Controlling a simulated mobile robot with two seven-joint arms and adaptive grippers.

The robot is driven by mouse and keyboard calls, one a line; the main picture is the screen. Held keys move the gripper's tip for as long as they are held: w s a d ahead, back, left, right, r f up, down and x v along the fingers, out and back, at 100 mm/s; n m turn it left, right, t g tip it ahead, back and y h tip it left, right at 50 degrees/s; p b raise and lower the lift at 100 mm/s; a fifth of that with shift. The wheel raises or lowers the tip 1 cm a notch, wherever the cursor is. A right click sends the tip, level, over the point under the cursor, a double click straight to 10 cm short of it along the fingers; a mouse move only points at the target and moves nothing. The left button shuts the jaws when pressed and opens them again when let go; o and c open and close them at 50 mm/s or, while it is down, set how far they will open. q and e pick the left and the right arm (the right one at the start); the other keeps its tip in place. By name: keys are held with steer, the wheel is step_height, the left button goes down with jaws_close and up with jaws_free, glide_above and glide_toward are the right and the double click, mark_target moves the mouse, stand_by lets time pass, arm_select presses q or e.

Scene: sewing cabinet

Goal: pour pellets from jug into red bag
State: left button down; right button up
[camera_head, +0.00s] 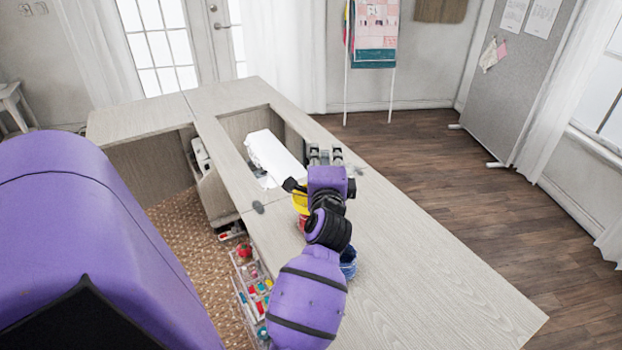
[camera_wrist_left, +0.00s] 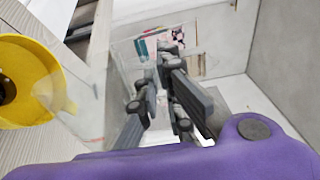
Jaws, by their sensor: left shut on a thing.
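My left gripper (camera_head: 325,152) is over the cabinet top, close beside the white sewing machine. In the left wrist view its fingers (camera_wrist_left: 168,92) are closed around what looks like part of a clear, see-through vessel (camera_wrist_left: 125,50), likely the jug. The jug's outline and any pellets in it cannot be made out, and in the head view my gripper and wrist hide it. A small red patch (camera_head: 302,222) shows beside my wrist, mostly hidden; I cannot tell whether it is the red bag. My right gripper is not in view.
A white sewing machine (camera_head: 275,155) sits in the cabinet opening. A yellow round thing (camera_head: 300,202) with a dark centre is beside my wrist, and a blue thing (camera_head: 348,262) is near my forearm. A clear organizer (camera_head: 250,280) stands at the left edge. The cabinet top (camera_head: 430,270) is clear at right.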

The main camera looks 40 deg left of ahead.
mark_target(348, 165)
arm_select(q)
steer(key=shift+w+d+r+m, duration=0.1)
steer(key=shift+w+r+m, duration=0.1)
steer(key=shift+r, duration=0.2)
steer(key=shift+w+d+r+m, duration=0.1)
steer(key=shift+r+m, duration=0.1)
steer(key=shift+r, duration=0.2)
steer(key=shift+w+d+f+m, duration=0.65)
steer(key=shift+f+m, duration=0.1)
steer(key=shift+m, duration=0.15)
steer(key=shift+w+d+r+m, duration=0.45)
steer(key=shift+d+r+m, duration=0.05)
steer(key=shift+m, duration=0.1)
steer(key=shift+w+d+f+m, duration=0.65)
steer(key=shift+f+m, duration=0.15)
steer(key=shift+m, duration=0.2)
steer(key=w+d+f+m, duration=0.7)
steer(key=f+m, duration=0.2)
steer(key=m, duration=0.4)
steer(key=shift+d+h, duration=0.2)
steer(key=shift+h, duration=0.1)
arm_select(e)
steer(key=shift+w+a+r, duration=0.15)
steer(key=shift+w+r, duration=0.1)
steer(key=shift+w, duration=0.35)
arm_select(q)
steer(key=shift+w, duration=0.1)
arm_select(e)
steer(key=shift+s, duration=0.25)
